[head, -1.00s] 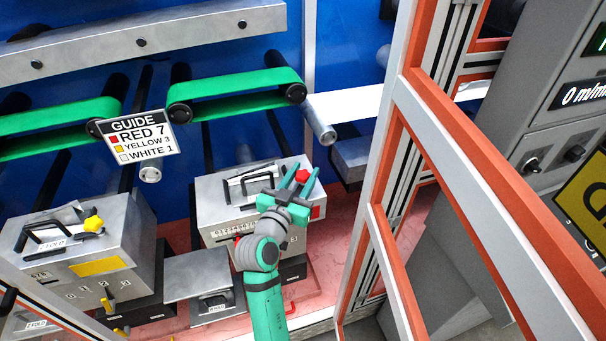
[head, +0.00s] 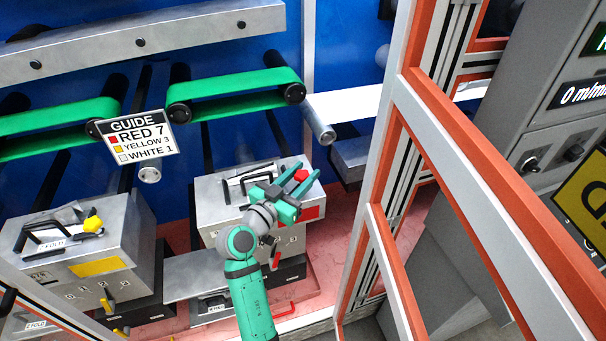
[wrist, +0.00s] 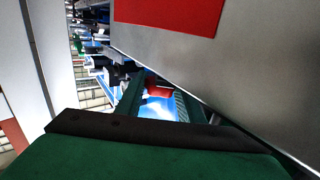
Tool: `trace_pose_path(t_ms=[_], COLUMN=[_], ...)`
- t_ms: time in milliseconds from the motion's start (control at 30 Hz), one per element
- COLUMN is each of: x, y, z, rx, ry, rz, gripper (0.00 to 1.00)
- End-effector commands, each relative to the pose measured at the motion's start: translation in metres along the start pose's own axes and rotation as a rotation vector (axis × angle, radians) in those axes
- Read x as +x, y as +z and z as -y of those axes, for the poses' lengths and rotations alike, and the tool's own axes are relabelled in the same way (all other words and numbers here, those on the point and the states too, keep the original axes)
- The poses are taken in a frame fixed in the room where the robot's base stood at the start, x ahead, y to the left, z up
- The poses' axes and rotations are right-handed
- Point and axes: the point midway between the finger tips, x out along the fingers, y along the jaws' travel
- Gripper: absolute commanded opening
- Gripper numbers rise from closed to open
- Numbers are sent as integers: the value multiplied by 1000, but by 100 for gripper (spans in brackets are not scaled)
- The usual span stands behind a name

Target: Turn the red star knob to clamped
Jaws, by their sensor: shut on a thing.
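The red star knob (head: 301,176) is on the top right of the middle grey box (head: 207,194). My gripper (head: 307,169) has its two green fingers on either side of the knob and is shut on it. In the wrist view, part of the red knob (wrist: 158,90) shows between the dark green fingers; the rest is hidden. I cannot read any clamp marking for the knob.
A similar grey box with a yellow knob (head: 93,224) stands to the left. A guide sign (head: 137,137) and green belts (head: 235,88) are behind. An orange and grey frame (head: 400,130) stands close on the right.

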Motion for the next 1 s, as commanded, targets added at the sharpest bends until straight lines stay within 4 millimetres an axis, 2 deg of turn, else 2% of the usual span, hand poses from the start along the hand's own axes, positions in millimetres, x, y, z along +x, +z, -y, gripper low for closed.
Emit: trace_pose_path(t_ms=[33, 67, 133, 567, 667, 1000], x=[1, 1, 1, -6, -19, -84], y=[1, 1, 1, 1, 1, 1], z=[0, 0, 0, -3, -4, 2], rx=[0, 0, 0, -1, -2, -1], ry=[0, 0, 0, 5, 6, -4], rz=[2, 2, 2, 1, 1, 2], gripper=[12, 37, 53, 53, 53, 53])
